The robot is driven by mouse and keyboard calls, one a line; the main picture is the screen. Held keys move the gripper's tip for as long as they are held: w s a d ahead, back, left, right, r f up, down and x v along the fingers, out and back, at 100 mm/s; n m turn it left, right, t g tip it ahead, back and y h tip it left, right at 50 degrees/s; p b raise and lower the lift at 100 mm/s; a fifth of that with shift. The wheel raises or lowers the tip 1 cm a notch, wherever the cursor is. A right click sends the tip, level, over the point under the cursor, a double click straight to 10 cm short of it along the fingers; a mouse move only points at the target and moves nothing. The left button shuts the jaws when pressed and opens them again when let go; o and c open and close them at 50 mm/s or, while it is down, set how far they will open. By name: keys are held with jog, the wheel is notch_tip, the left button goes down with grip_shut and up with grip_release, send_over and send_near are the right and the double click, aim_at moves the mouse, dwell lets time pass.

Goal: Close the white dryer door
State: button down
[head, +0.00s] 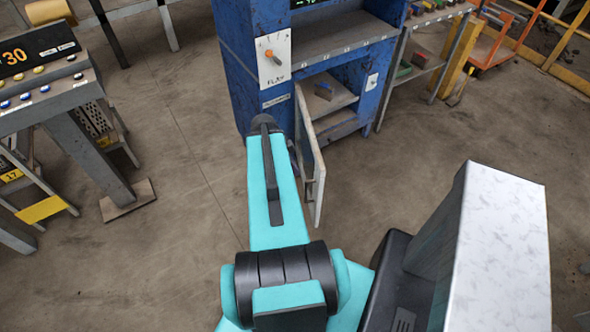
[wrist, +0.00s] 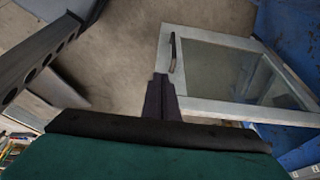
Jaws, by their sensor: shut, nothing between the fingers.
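The white dryer door (head: 317,172) stands open, swung out from the front of the blue machine (head: 233,70). In the wrist view the door (wrist: 215,106) shows a white frame around a glass pane, with a dark handle (wrist: 173,52) near its left edge. My gripper (wrist: 160,78) is shut and empty. In the wrist view its tips appear just left of the door's edge, below the handle. I cannot tell whether they touch the door. In the head view my arm hides the gripper.
A button console (head: 45,85) on a post stands at the left. Shelving (head: 425,65) and an orange cart (head: 490,48) stand at the right. The floor in front is mostly clear.

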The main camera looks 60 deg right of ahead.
jog(key=s+d+f+b, duration=0.4)
jog(key=s+f, duration=0.2)
jog(key=f, duration=0.2)
dwell(1.0)
jog(key=shift+d, duration=0.1)
